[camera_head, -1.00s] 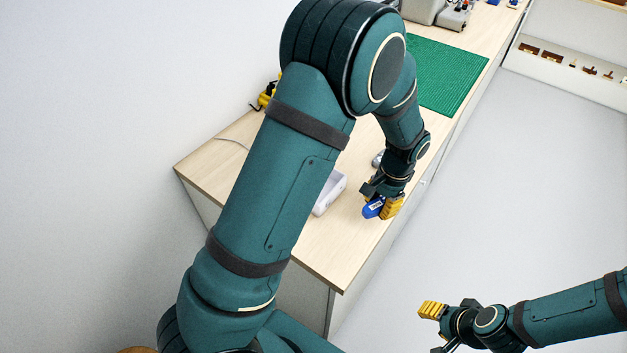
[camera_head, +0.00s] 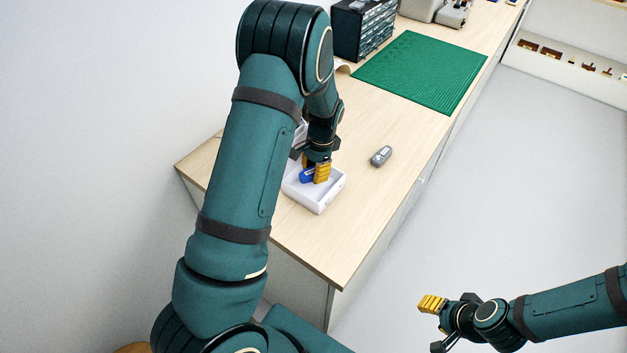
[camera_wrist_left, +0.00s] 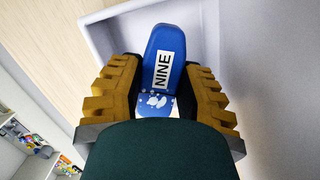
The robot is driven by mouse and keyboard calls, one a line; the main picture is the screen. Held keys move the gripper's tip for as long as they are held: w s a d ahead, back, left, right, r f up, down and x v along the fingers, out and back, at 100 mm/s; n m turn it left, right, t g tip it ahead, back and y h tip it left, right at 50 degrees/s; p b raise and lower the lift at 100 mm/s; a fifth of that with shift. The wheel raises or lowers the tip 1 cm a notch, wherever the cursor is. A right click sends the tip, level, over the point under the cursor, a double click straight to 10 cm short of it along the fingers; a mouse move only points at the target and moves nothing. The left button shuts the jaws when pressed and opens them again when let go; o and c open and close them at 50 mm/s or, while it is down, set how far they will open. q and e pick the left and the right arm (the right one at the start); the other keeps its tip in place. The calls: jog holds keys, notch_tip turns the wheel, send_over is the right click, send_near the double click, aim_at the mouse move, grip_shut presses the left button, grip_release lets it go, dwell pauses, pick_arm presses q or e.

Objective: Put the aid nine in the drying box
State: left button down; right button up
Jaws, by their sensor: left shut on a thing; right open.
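The blue aid nine (camera_head: 307,175) is held between the yellow fingers of my left gripper (camera_head: 316,170), which is shut on it. In the left wrist view the aid (camera_wrist_left: 165,62) shows its white label reading NINE, between the two fingers (camera_wrist_left: 165,95). The white drying box (camera_head: 322,205) stands on the bench, partly hidden behind my left arm. The gripper and aid are over the box's open top; I cannot tell whether the aid touches its floor. My right gripper (camera_head: 432,304) is open and empty, off to the right, away from the bench.
A grey aid (camera_head: 381,156) lies on the bench right of the box. A green mat (camera_head: 425,72) and a dark drawer cabinet (camera_head: 362,28) are further back. Bare bench top (camera_head: 345,240) lies in front of and right of the box.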

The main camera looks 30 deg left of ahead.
aim_at(313, 188)
pick_arm(q)
jog(key=shift+w+f, duration=0.1)
jog(key=shift+f, duration=0.6)
jog(key=shift+a+f, duration=0.15)
jog(key=shift+f, duration=1.8)
jog(key=shift+f, duration=0.2)
jog(key=c, duration=0.7)
grip_release()
jog(key=shift+r, duration=0.15)
jog(key=shift+w+d+r, duration=0.1)
jog(key=shift+w+r, duration=0.05)
jog(key=shift+r, duration=1.1)
jog(key=shift+w+d+r, duration=0.1)
jog(key=shift+w+r, duration=0.05)
jog(key=shift+r, duration=1.15)
jog(key=shift+w+d+r, duration=0.1)
jog(key=shift+w+r, duration=0.05)
jog(key=shift+r, duration=1.1)
